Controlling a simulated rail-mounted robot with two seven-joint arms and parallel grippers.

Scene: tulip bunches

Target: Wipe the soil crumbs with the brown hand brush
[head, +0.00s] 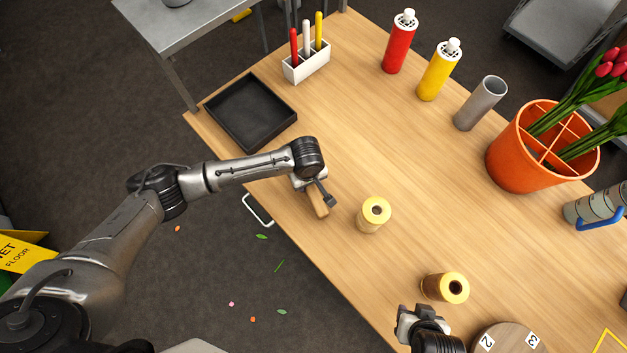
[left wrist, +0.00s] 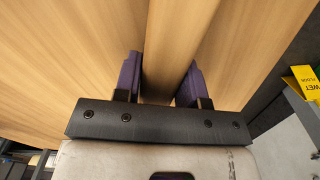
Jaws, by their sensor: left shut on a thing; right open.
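My left gripper (head: 314,186) reaches in over the left part of the table. It is shut on the brown hand brush (head: 319,204), whose wooden body shows just below the fingers. In the left wrist view the brush's wooden handle (left wrist: 168,48) lies between the two dark purple finger pads. The bristles are hidden, so I cannot tell whether they touch the table. No soil crumbs can be made out; the arm and brush may cover some. My right gripper (head: 413,318) is open near the table's front edge, at the bottom of the head view.
Red and yellow bottles (head: 399,45) (head: 437,74), a grey tube (head: 480,104) and an orange bucket (head: 510,165) line the far side. The middle is clear.

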